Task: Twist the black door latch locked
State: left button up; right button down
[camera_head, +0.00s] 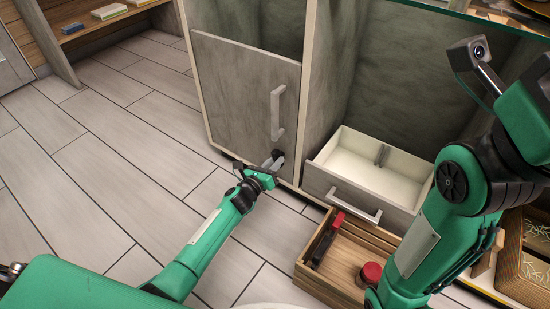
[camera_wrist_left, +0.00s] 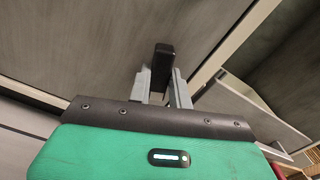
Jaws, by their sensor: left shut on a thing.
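The black door latch (camera_head: 278,154) is a small dark knob low on the grey cabinet door (camera_head: 240,85), below its pale vertical handle. In the left wrist view the latch (camera_wrist_left: 163,62) is a short black bar between my two grey fingers. My left gripper (camera_head: 276,162) is shut on it at the lower right corner of the door, which looks closed. The left wrist view also shows my left gripper (camera_wrist_left: 163,88) against the door panel. The fingers hide part of the latch. My right arm comes in at the right, but its fingers are not visible.
Tiled floor (camera_head: 120,150) lies clear at left.

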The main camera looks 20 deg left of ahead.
pick_arm(q)
jog(key=n+p, duration=0.2)
jog(key=n, duration=0.2)
dwell(0.3)
jog(key=shift+p, duration=0.3)
jog(key=n+p, duration=0.2)
jog(key=n, duration=0.2)
